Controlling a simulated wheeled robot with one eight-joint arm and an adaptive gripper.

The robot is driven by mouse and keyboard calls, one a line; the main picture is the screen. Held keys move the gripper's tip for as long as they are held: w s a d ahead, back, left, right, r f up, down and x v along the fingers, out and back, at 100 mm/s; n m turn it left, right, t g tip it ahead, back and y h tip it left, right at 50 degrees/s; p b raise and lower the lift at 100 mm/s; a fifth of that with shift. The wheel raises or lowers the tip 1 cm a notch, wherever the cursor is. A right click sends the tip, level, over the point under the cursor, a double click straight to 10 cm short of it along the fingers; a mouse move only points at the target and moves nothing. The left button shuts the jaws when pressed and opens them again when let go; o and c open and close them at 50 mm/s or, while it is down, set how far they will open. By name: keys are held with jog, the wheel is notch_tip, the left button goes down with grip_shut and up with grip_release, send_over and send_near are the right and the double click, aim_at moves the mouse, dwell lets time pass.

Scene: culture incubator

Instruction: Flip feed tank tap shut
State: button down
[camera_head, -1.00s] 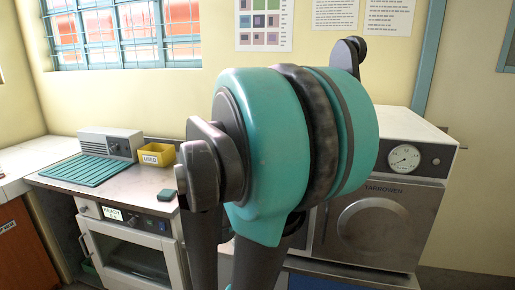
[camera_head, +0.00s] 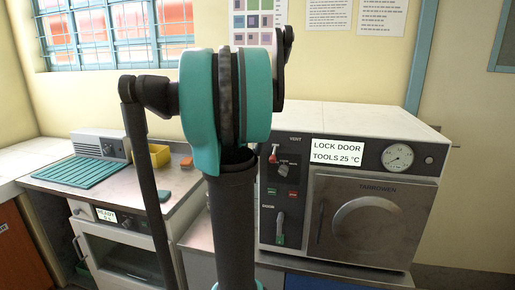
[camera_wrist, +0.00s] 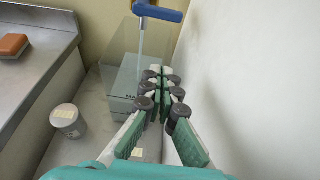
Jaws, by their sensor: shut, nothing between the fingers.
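In the wrist view, a blue tap-like handle (camera_wrist: 158,12) sits at the top edge on a thin pale upright stem. It stands by a clear glass-like tank (camera_wrist: 122,50) in a narrow space between a metal worktop and a pale wall or panel. My gripper (camera_wrist: 161,74) is shut and empty, with its fingertips below the handle in the picture and in front of the tank. I cannot tell whether the fingers touch the tank or the stem. In the head view, neither the tap nor my gripper shows; my arm fills the middle.
A white labelled jar (camera_wrist: 68,121) stands left of my gripper in the wrist view. An orange block (camera_wrist: 13,46) lies on the worktop (camera_wrist: 35,75). The head view shows a steriliser-like machine (camera_head: 368,222) at right, an oven-like cabinet (camera_head: 130,262) and a yellow bin (camera_head: 159,156).

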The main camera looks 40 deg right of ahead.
jog(key=shift+d+r, duration=0.1)
dwell(0.3)
jog(key=x, duration=1)
jog(key=shift+d, duration=0.1)
notch_tip(320, 180, up, 2)
jog(key=shift+r, duration=1.05)
jog(key=shift+a+n, duration=0.2)
jog(key=shift+n, duration=0.1)
jog(key=shift+d+r, duration=0.1)
